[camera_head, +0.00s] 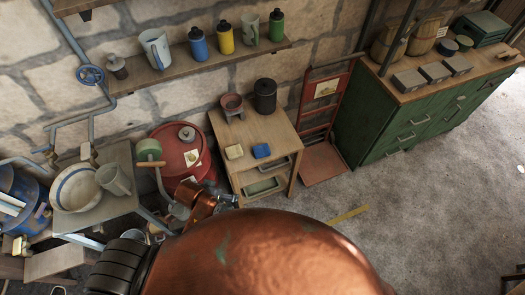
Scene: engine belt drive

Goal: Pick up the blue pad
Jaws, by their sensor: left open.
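The blue pad (261,151) lies flat on top of a small wooden cabinet (283,130), near its front edge. A pale yellow pad (234,152) lies to its left on the same top. My left gripper (229,199) shows small beyond my copper-coloured arm, low in front of the cabinet's left side. It is open and apart from the blue pad, lower in the picture and to its left. Part of the gripper is hidden by the arm. My right gripper is out of view.
A red bowl-like pot (232,104) and a dark canister (265,95) stand behind the pads. A red barrel (179,158) stands left of the cabinet, a red hand truck (325,120) right of it. Open floor (420,190) lies to the right.

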